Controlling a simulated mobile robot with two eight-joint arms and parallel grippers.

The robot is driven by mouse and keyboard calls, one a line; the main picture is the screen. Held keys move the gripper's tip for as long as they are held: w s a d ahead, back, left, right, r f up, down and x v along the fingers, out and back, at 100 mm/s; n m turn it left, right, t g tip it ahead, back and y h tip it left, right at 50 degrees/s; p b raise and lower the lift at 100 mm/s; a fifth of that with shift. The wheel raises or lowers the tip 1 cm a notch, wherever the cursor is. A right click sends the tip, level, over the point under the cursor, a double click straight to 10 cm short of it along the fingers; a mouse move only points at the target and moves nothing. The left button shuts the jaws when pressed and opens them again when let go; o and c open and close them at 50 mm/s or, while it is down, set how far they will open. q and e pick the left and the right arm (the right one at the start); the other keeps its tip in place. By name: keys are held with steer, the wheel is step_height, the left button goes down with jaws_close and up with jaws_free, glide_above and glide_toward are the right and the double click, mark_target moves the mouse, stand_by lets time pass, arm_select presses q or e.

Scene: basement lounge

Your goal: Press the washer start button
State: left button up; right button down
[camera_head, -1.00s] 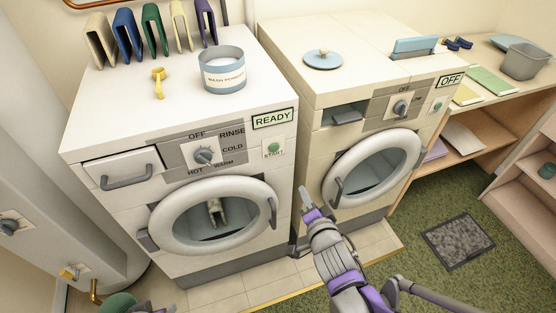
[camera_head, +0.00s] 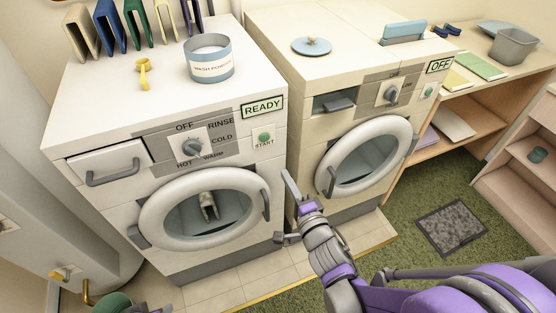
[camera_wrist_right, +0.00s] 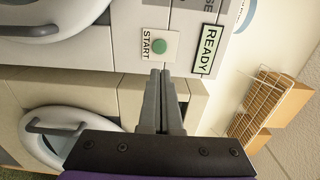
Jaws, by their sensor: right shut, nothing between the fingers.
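The washer (camera_head: 110,205) stands at the left with its round door shut and a READY sign (camera_head: 263,107) on its front. Its green start button (camera_head: 264,137) sits on a small START plate under the sign. The button also shows in the right wrist view (camera_wrist_right: 159,46), just beyond the fingertips. My right gripper (camera_head: 287,174) is shut and empty, a little below and right of the button in the head view. In the right wrist view, its fingers (camera_wrist_right: 160,75) point at the START plate; whether they touch it I cannot tell. My left gripper is not clearly visible.
A second machine marked OFF (camera_head: 439,65) stands at the right, beside the washer. A wash powder tub (camera_head: 210,66) and yellow scoop (camera_head: 144,73) sit on the washer top. A grey mat (camera_head: 451,228) lies on green carpet.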

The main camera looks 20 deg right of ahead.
mark_target(265, 137)
steer(key=w+p, duration=0.1)
steer(key=w, duration=1.2)
steer(key=shift+w, duration=0.15)
steer(key=shift+w, duration=0.55)
steer(key=shift+w+b, duration=0.1)
steer(key=shift+b, duration=0.2)
steer(key=shift+r, duration=0.2)
